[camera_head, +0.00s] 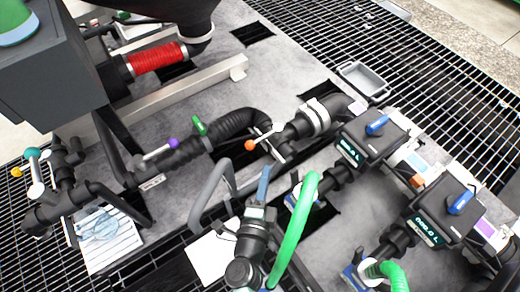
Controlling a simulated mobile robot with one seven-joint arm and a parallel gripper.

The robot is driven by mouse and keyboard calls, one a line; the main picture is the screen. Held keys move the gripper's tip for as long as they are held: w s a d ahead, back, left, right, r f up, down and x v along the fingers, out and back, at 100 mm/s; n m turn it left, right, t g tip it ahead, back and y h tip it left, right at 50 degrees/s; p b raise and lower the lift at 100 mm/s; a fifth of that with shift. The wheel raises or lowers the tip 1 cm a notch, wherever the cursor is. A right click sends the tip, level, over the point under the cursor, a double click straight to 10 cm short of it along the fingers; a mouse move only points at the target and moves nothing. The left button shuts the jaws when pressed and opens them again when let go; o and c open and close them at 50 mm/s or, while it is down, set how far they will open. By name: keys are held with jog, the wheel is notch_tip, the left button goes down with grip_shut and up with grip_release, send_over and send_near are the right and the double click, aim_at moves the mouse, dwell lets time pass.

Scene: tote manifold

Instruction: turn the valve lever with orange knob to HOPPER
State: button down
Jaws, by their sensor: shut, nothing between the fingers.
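The valve lever with the orange knob (250,145) is in the middle of the head view. Its pale lever runs from the knob up and right to a pivot on the black pipework beside a clamped black elbow (318,117). My gripper (264,171) points up the picture from the bottom centre. Its blue-grey fingers are together and empty, with the tips a little below and right of the knob. I see a gap between tips and knob in the picture, but cannot tell the depth between them. No HOPPER marking is readable.
A green hose (295,228) rises right beside my gripper, and a grey curved tube (208,190) stands left. A purple-knobbed lever (173,143) is further left. Two meters with blue handles (376,125) are right. A dark funnel (175,8) is at the top.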

aim_at(259, 142)
jog(key=w, duration=0.2)
jog(key=w+f, duration=0.1)
jog(key=w, duration=0.4)
jog(key=shift+a+f+b, duration=0.15)
jog(key=shift+a+b, duration=0.25)
jog(key=shift+w+a+f, duration=0.1)
jog(key=shift+w+a, duration=0.25)
jog(key=shift+w, duration=0.15)
jog(key=shift+w+a, duration=0.35)
jog(key=shift+a, duration=0.2)
